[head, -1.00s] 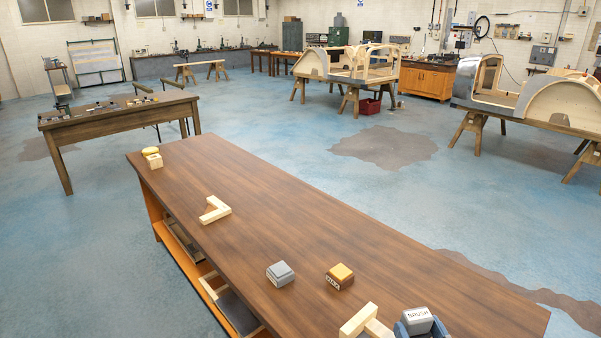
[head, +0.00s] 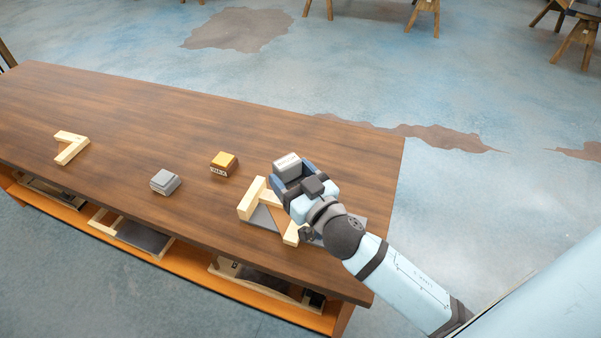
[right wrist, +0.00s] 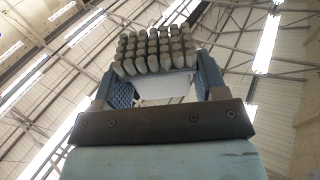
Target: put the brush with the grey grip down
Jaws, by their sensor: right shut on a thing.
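The brush (head: 286,164) has a pale grey grip with a dark label on top. My right gripper (head: 294,172) is shut on it, with one blue finger on each side. In the head view it is near the right end of the wooden table (head: 330,150), by a pale wooden L-shaped piece; I cannot tell how high the brush is. In the right wrist view the brush (right wrist: 155,52) shows rows of grey-brown bristle tufts on a white body, between the blue fingers, against the ceiling. My left gripper is not in view.
A pale L-shaped piece (head: 250,203) lies on a grey plate (head: 262,218) just left of my gripper. A yellow-topped block (head: 224,162), a grey block (head: 165,181) and another L-shaped piece (head: 70,148) stand further left. The table's back strip is clear.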

